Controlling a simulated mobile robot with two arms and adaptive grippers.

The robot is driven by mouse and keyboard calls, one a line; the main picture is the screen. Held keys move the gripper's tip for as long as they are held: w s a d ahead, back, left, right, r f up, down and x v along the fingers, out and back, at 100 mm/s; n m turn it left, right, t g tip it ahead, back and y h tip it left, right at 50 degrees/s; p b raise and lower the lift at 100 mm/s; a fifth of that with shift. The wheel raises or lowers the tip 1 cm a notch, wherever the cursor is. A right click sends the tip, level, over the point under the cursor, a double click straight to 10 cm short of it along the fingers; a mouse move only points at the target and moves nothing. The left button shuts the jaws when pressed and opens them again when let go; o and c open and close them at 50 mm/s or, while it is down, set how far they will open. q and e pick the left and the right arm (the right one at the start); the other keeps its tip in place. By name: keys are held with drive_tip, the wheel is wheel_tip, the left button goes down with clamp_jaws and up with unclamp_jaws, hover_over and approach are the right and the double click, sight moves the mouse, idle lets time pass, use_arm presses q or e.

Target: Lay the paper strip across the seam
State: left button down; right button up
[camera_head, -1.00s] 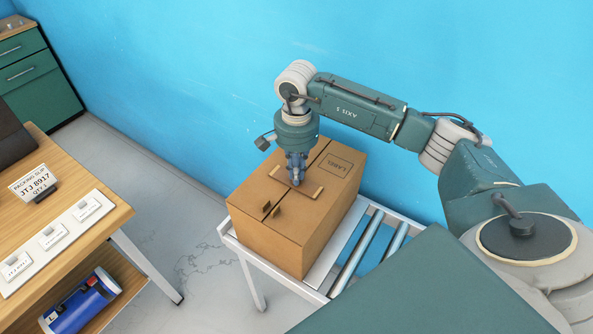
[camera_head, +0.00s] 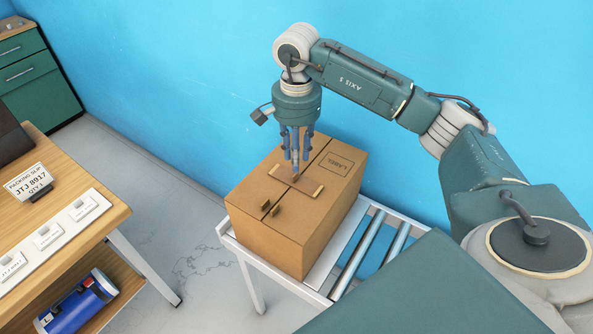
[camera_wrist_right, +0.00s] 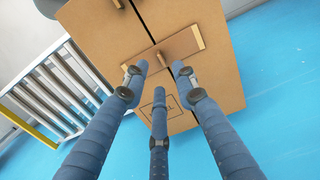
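The brown paper strip (camera_head: 304,187) lies on top of the cardboard box (camera_head: 262,240), crossing its centre seam. The strip also shows in the right wrist view (camera_wrist_right: 185,47), flat across the seam (camera_wrist_right: 146,24), with lighter ends and a small raised tab near its middle. My right gripper (camera_head: 296,164) is above the strip, pointing down, with its three blue fingers spread. In the right wrist view the fingers (camera_wrist_right: 159,85) are apart with nothing held between them. My left gripper is not in view.
The box stands on a white-framed roller conveyor (camera_head: 358,250) by the blue wall. A wooden table (camera_head: 95,225) at left bears a packing slip sign (camera_head: 27,182) and a white strip of labels.

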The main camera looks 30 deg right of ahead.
wheel_tip(320, 180, up, 6)
drive_tip(key=b, duration=0.1)
drive_tip(key=shift+s, duration=0.1)
idle(0.6)
